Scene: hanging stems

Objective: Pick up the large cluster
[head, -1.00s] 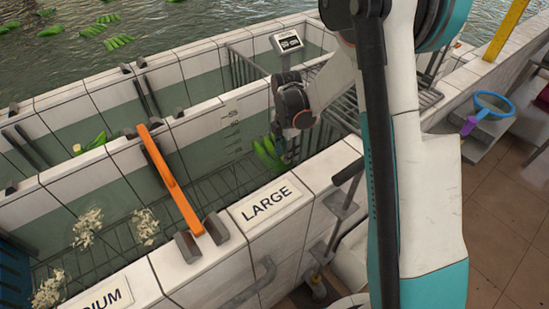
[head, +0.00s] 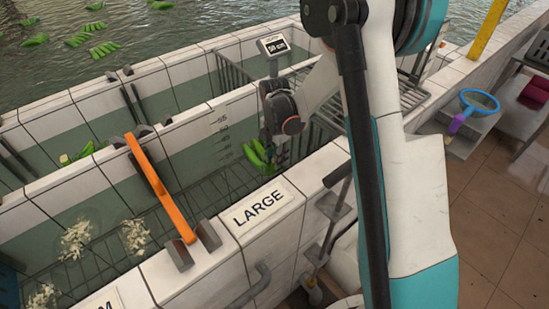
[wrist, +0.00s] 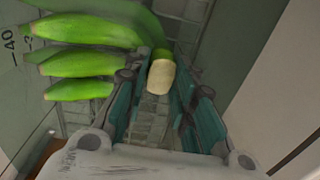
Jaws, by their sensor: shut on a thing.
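The large cluster is a hand of green bananas (head: 257,157). In the head view it hangs low inside the compartment behind the LARGE sign (head: 262,208). My gripper (head: 273,148) reaches down from above at its right side. In the wrist view the bananas (wrist: 85,60) fan out to the left, and the cream-coloured stem end (wrist: 160,77) lies between the fingers of my gripper (wrist: 163,88), which is shut on it. Part of the cluster is hidden by the fingers. I cannot tell whether it touches the water or the rack below.
Tiled walls surround the compartments. A metal cage (head: 330,118) and a small display (head: 273,45) stand behind my gripper. Pale blossom clumps (head: 75,240) float at left. A blue-rimmed net (head: 478,101) lies at right.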

